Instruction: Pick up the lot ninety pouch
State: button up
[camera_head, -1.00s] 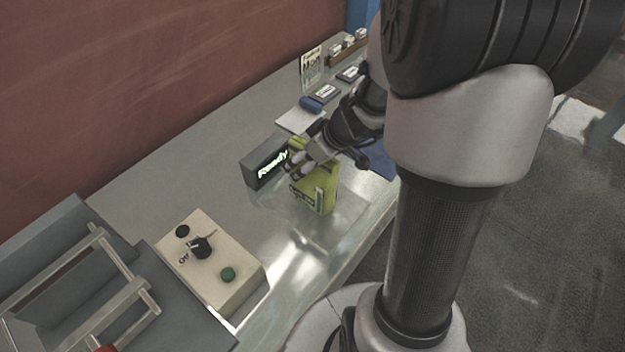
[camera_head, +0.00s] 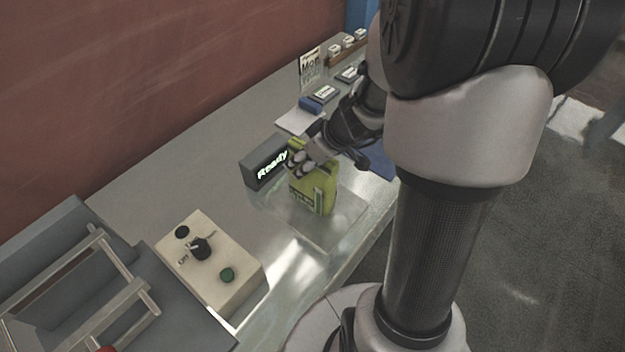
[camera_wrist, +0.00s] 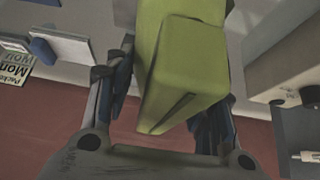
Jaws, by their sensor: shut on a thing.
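A yellow-green pouch (camera_head: 312,190) with a dark label stands upright on or just above a clear plate on the metal bench in the head view. Whether it touches the plate I cannot tell. My gripper (camera_head: 305,158) is shut on its upper part from above. In the wrist view the pouch (camera_wrist: 185,70) sits between the two fingers of my gripper (camera_wrist: 165,85). The label's lettering is too small to read.
A dark display (camera_head: 265,165) reading "Ready" stands just behind the pouch. A beige control box (camera_head: 210,262) with a knob and buttons is at the near left, beside a grey machine with rails (camera_head: 105,270). Dark labelled pads (camera_head: 324,93) and a sign (camera_head: 310,66) stand farther back.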

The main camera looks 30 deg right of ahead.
grip_shut()
jog(key=shift+r, duration=0.1)
